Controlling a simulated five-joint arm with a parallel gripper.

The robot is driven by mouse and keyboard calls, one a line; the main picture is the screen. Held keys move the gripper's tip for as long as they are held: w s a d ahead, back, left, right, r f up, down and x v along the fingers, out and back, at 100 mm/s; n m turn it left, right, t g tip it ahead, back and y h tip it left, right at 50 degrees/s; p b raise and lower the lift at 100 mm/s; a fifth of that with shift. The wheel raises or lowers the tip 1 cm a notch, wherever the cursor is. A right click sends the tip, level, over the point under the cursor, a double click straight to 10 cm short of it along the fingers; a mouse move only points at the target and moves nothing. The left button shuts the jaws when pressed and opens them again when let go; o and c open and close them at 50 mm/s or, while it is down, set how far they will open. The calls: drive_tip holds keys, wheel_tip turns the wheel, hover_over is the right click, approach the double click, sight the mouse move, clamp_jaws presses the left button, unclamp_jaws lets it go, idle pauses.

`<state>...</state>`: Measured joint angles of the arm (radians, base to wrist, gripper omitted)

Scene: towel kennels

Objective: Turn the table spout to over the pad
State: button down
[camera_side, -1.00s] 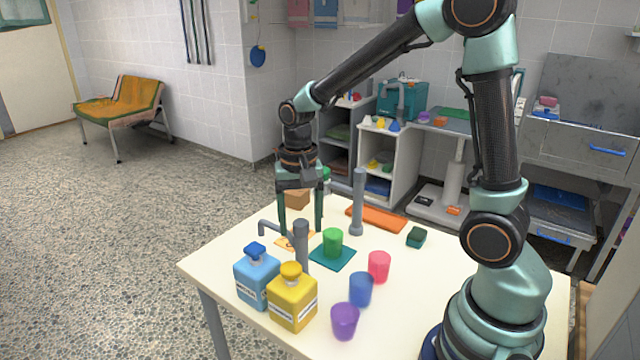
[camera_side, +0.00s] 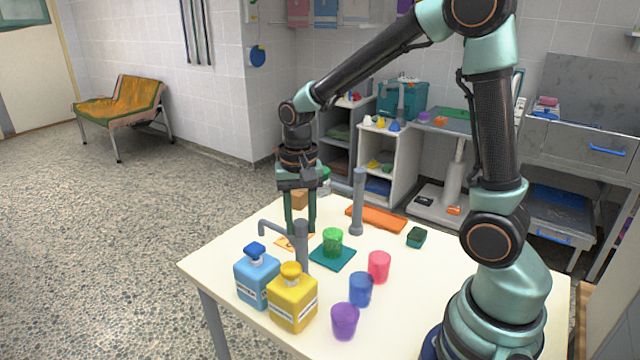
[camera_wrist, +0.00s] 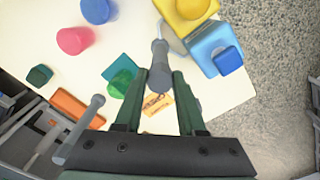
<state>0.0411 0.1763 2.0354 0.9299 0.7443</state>
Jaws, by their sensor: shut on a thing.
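The table spout (camera_side: 301,247) is a grey upright post with a thin arm at its top. In the side view that arm points left and bends down at its end, away from the pad. The teal pad (camera_side: 343,261) lies right of the post with a green cup (camera_side: 332,240) on it. My gripper (camera_side: 301,232) points down at the spout and is shut on it. In the wrist view the grey spout (camera_wrist: 159,65) shows between the fingers (camera_wrist: 163,80); which part they grip is hard to tell.
A blue bottle (camera_side: 256,278) and a yellow bottle (camera_side: 292,300) stand close in front of the spout. Pink, blue and purple cups stand to the right. A second grey post (camera_side: 358,200) stands behind the pad. A printed card (camera_wrist: 158,103) lies by the pad.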

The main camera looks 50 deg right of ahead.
drive_tip(key=shift+m, duration=0.3)
idle(0.7)
drive_tip(key=m, duration=0.8)
drive_tip(key=shift+m, duration=0.4)
drive_tip(key=m, duration=0.4)
drive_tip(key=shift+r+m, duration=0.1)
drive_tip(key=shift+m, duration=2.1)
drive_tip(key=c, duration=0.5)
unclamp_jaws()
